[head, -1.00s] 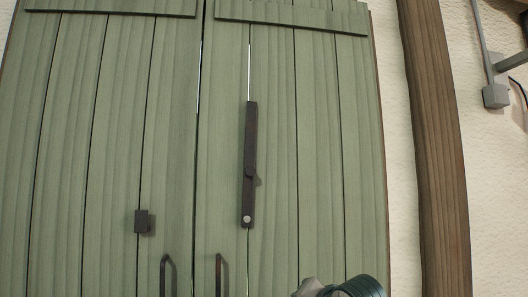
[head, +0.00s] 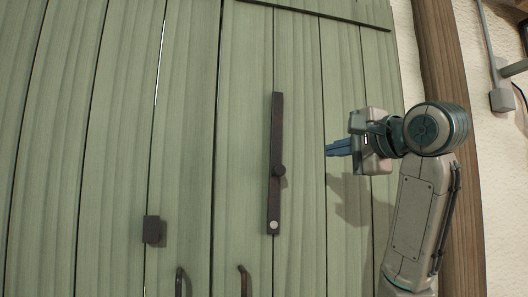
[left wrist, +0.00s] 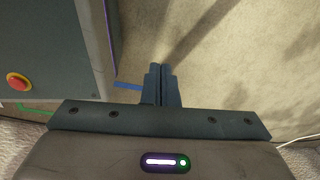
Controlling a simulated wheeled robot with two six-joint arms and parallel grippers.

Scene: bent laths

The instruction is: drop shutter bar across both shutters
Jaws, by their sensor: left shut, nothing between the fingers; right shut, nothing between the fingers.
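The dark shutter bar (head: 275,130) stands upright on the right green shutter (head: 300,200). A pale pivot bolt shows at its lower end and a round knob (head: 279,171) sticks out below its middle. A dark catch (head: 152,230) is fixed on the left green shutter (head: 115,150). My right gripper (head: 328,149) is shut and empty, to the right of the bar and apart from it, with its fingers pointing left. My left gripper is outside the head view; in the left wrist view it (left wrist: 162,68) is shut and empty above a beige floor.
Two dark pull handles (head: 244,280) sit low near the seam between the shutters. A brown timber post (head: 448,60) and a grey wall box (head: 501,99) with conduit are at the right. A dark box with a red button (left wrist: 18,81) shows in the left wrist view.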

